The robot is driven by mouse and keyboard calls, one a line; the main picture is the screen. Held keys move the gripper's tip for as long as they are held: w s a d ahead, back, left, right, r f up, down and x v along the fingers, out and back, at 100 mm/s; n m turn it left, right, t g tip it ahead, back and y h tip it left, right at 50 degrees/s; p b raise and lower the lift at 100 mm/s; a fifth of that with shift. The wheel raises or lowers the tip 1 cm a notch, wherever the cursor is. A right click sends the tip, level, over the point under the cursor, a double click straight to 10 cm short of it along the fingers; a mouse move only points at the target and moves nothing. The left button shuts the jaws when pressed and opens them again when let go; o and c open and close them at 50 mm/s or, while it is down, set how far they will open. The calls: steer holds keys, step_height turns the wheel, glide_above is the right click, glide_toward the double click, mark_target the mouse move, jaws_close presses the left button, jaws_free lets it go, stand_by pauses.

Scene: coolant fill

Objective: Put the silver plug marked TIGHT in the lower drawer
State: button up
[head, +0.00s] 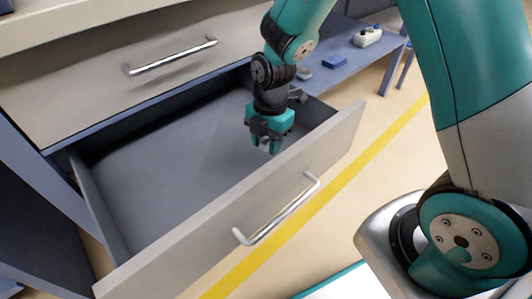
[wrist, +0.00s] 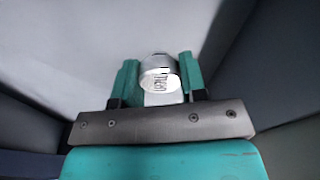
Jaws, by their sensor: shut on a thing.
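My gripper (head: 265,143) is shut on a silver plug, inside the outline of the open lower drawer (head: 160,170), near its front right corner. The plug (wrist: 160,80) shows in the wrist view between the two teal fingers (wrist: 160,83). It has an oval label with dark lettering that is too small to read for certain. In the head view the plug (head: 266,144) is mostly hidden by the fingers. I cannot tell whether it touches the drawer floor. The drawer looks empty otherwise.
The upper drawer (head: 160,62) with its bar handle is shut above. The lower drawer's front panel (head: 250,190) stands close to my gripper. A low blue shelf (head: 335,75) at the back right holds a blue block (head: 334,62) and a white item (head: 367,37).

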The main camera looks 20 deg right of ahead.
mark_target(267, 151)
steer(key=shift+f+b, duration=0.4)
steer(key=shift+f, duration=1.2)
steer(key=shift+f, duration=0.1)
steer(key=o, duration=0.7)
steer(key=shift+o, duration=0.2)
steer(key=r+p, duration=0.1)
steer(key=r, duration=0.3)
steer(key=r+p, duration=0.2)
steer(key=r, duration=0.2)
steer(key=d+r+p, duration=0.1)
steer(key=r+p, duration=0.1)
steer(key=r, duration=0.1)
steer(key=shift+w+d+r, duration=0.1)
steer(key=shift+w+r, duration=0.3)
steer(key=s+a+r+m+y, duration=0.1)
steer(key=s+a+r+m, duration=0.2)
steer(key=s+r+m, duration=0.4)
steer(key=s+a+r+m+y, duration=0.2)
steer(key=s+a+r+m, duration=0.1)
steer(key=s+r+m, duration=0.5)
steer(key=s+m, duration=0.2)
steer(key=s, duration=0.2)
steer(key=shift+t, duration=0.4)
